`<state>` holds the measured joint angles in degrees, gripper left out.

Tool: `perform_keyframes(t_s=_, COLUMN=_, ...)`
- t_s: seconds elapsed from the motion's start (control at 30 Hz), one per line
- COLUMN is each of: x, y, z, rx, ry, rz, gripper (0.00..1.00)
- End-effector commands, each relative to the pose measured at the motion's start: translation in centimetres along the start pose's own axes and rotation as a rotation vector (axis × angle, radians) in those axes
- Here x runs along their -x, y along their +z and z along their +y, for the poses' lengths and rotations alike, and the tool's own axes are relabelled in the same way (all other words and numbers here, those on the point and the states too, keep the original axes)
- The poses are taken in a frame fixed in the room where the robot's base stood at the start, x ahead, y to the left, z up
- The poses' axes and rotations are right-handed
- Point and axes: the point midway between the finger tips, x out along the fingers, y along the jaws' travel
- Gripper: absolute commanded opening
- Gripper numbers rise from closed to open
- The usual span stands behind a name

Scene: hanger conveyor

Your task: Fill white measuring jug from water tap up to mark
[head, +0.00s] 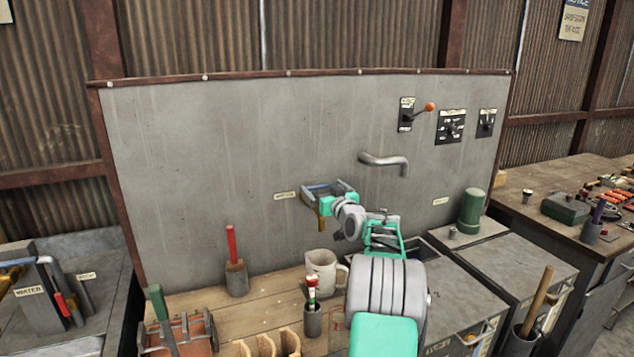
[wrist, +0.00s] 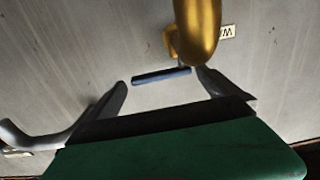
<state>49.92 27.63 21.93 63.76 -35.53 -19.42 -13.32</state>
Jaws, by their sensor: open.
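The white measuring jug (head: 322,271) stands upright on the wooden bench, its handle to the right. Its inside and mark cannot be made out. I cannot tell whether a finger touches the lever. No water stream is visible.
A grey bent pipe (head: 385,161) sticks out of the panel to the right. A green cylinder (head: 471,211) stands right. Levers and switches (head: 450,125) are at upper right.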

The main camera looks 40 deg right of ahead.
Motion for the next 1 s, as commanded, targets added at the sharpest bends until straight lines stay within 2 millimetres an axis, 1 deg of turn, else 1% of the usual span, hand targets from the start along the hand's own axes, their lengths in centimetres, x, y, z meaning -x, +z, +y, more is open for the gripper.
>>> perform_keyframes(t_s=0.03, x=-0.9, y=-0.2, z=-0.1, rx=0.0, ry=-0.002, rz=-0.002, gripper=1.0)
perform_keyframes(t_s=0.1, x=-1.8, y=-0.2, z=-0.1, rx=-0.001, ry=-0.002, rz=-0.001, gripper=1.0)
perform_keyframes(t_s=0.2, x=-2.5, y=-0.1, z=-0.3, rx=0.0, ry=-0.003, rz=-0.001, gripper=1.0)
perform_keyframes(t_s=0.47, x=-2.7, y=0.0, z=-0.5, rx=0.0, ry=-0.005, rz=-0.001, gripper=1.0)
perform_keyframes(t_s=1.0, x=-2.7, y=0.0, z=-0.5, rx=-0.001, ry=-0.005, rz=-0.002, gripper=0.56)
